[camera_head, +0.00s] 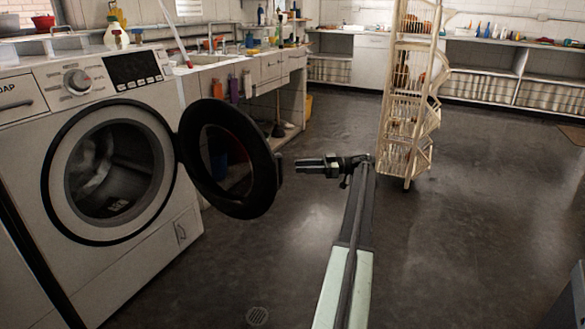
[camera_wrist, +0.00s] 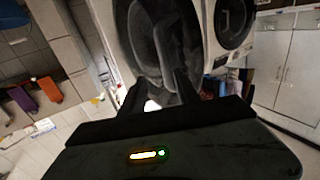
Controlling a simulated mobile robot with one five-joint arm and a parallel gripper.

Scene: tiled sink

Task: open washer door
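The white front-loading washer (camera_head: 165,215) stands at the left in the head view. Its round door (camera_head: 264,175), a dark ring with a glass middle, is swung wide open to the right of the drum opening (camera_head: 110,170). My gripper (camera_head: 299,165) is just right of the door's outer edge and points left at it, with a small gap showing. In the wrist view the door (camera_wrist: 150,35) fills the upper middle, beyond my fingers (camera_wrist: 158,88), which are apart with nothing held between them.
A tall cream wire rack (camera_head: 405,110) stands behind my arm. A sink counter (camera_head: 225,60) with bottles runs back behind the washer. Low shelving (camera_head: 490,85) lines the far wall.

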